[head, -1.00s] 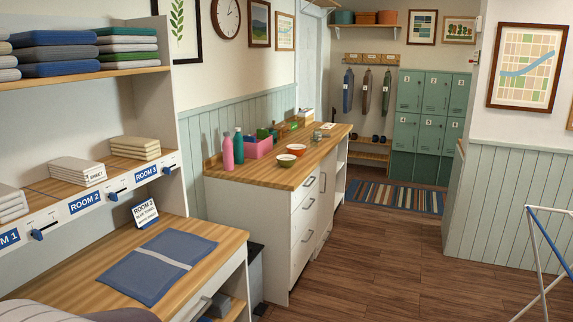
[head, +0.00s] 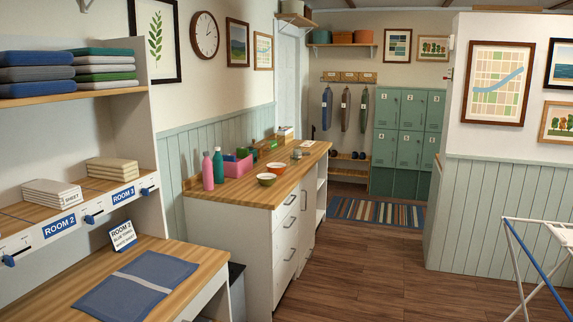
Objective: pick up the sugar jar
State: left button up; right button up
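A small greyish jar-like thing (head: 297,154) stands on the wooden top of the white drawer counter (head: 245,196), towards its far end. It is too small to tell whether it is the sugar jar. Nearer on the same top are a cream bowl (head: 267,180) and an orange-red bowl (head: 277,168). Neither of my grippers shows in the head view.
A pink bottle (head: 208,172), a teal bottle (head: 218,166) and a pink bin (head: 238,167) stand on the counter's left side. A shelf desk with a blue cloth (head: 135,284) is at near left. A drying rack (head: 545,262) stands at right. The wooden floor (head: 375,265) between is open.

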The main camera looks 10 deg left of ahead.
aim_at(296, 149)
jog(key=i+z, duration=0.25)
jog(key=i, duration=2.4)
jog(key=i+l+u, duration=0.1)
jog(key=i, duration=2.5)
jog(key=i+u, duration=0.4)
jog(key=i, duration=0.2)
jog(key=i+l+u, duration=0.25)
jog(key=i+u, duration=0.2)
jog(key=i, duration=0.15)
jog(key=i+l+u, duration=0.8)
jog(key=i+l, duration=0.2)
